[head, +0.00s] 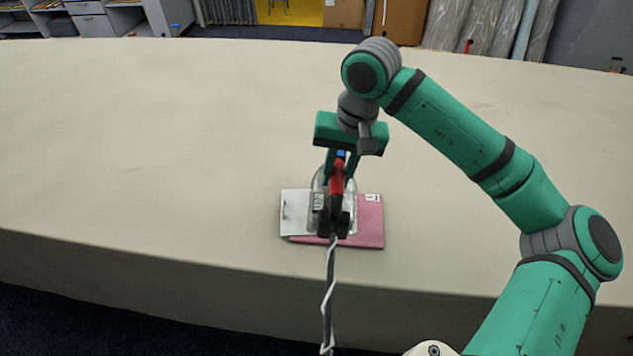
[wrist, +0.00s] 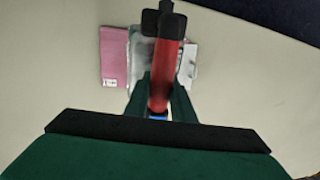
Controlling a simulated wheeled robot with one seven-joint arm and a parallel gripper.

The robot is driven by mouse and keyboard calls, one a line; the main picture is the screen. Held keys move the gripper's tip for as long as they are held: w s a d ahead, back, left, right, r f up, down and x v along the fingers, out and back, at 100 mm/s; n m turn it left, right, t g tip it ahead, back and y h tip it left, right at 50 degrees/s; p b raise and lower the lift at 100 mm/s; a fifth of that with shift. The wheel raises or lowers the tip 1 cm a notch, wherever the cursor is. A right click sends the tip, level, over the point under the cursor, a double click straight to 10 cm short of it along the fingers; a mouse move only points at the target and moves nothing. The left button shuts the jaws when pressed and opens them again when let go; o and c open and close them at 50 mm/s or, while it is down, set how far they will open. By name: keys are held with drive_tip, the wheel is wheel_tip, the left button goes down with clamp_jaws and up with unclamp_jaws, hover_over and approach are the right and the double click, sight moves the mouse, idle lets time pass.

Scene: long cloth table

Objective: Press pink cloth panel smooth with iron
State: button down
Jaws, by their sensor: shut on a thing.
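The pink cloth panel (head: 369,222) lies flat near the front edge of the table, with a small white label at its upper right corner. It also shows in the wrist view (wrist: 114,55). The iron (head: 337,187) has a red and black handle and a metal body, and it is over the panel's middle and left. In the wrist view its red handle (wrist: 166,75) stands between my fingers. My gripper (head: 340,170) points down and is shut on the iron's handle. The iron hides part of the panel, and I cannot tell whether its sole touches the cloth.
A white flat piece (head: 295,212) lies at the left, partly over the pink panel. The iron's grey cord (head: 328,290) runs down over the table's front edge. The cream cloth table (head: 150,150) is bare to the left and right. Shelves and rolls stand behind it.

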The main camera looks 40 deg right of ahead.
drive_tip(key=s+d, duration=0.5)
drive_tip(key=s, duration=0.1)
drive_tip(key=shift+w+a+f, duration=0.15)
drive_tip(key=shift+f, duration=1.25)
drive_tip(key=shift+w+a+f, duration=0.1)
drive_tip(key=shift+f, duration=1.25)
drive_tip(key=shift+s+f, duration=0.1)
drive_tip(key=shift+s, duration=0.05)
drive_tip(key=shift+f, duration=0.7)
idle(0.8)
